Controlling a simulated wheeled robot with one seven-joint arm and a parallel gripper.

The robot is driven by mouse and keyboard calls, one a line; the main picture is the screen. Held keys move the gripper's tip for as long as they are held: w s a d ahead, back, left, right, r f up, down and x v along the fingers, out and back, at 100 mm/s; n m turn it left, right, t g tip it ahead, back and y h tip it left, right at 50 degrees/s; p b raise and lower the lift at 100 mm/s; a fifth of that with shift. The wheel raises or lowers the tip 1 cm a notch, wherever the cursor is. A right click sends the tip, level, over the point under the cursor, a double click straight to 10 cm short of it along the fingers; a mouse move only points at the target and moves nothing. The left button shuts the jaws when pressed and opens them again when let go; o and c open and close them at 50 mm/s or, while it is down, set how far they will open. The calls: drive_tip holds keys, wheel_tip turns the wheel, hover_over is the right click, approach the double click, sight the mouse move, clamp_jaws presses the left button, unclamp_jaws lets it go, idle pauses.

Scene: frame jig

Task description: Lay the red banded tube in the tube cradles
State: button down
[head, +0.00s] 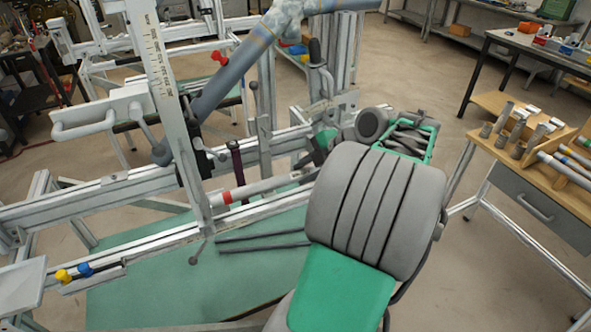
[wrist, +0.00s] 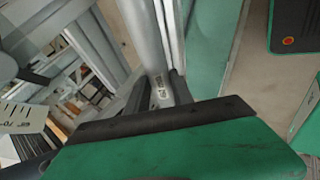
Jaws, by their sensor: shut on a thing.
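The red banded tube (head: 262,187) is light grey and lies nearly level along the frame jig in the head view, its red band (head: 227,197) near the left end. My gripper (head: 308,166) is shut on the tube near its right end, which my arm partly hides. In the wrist view the tube (wrist: 146,42) runs up between the two dark fingers (wrist: 158,95), with a small printed label close to them. The red band does not show there. The tube passes close to a dark upright (head: 236,165) on the jig. I cannot tell whether it touches the cradles.
The jig's metal rails (head: 100,195) and a scaled upright (head: 160,75) stand close to the tube's left end. Two dark rods (head: 262,245) lie on the green panel below. A wooden rack (head: 540,135) with other tubes stands at right. Open floor lies between.

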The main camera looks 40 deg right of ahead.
drive_tip(key=shift+w+d, duration=0.25)
drive_tip(key=shift+w, duration=0.05)
drive_tip(key=w+b, duration=0.1)
drive_tip(key=w+f+b, duration=0.1)
drive_tip(key=w+b, duration=0.1)
drive_tip(key=shift+d+f, duration=0.35)
idle(0.4)
drive_tip(key=c, duration=1)
unclamp_jaws()
drive_tip(key=shift+s, duration=0.1)
